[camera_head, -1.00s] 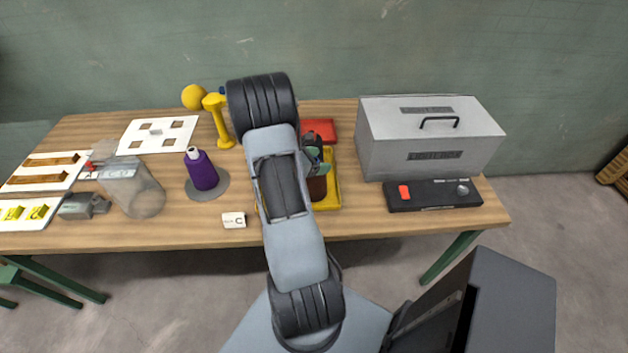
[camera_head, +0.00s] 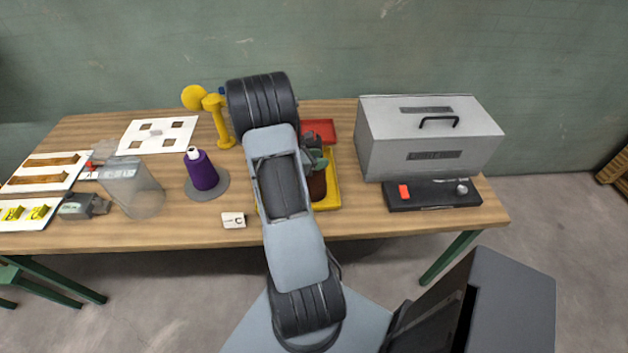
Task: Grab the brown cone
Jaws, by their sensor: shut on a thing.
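The brown cone (camera_head: 317,187) stands in the yellow tray (camera_head: 333,197) right of my arm, partly hidden by my arm and gripper. My gripper (camera_head: 316,167) is at the top of the brown cone and is shut on it. The fingertips are small and partly covered by my own arm. I cannot tell whether the cone's base touches the tray.
A red tray (camera_head: 320,130) lies behind the yellow one. A grey metal box (camera_head: 428,138) and a black panel (camera_head: 434,195) are close on the right. A clear container (camera_head: 133,188) stands left.

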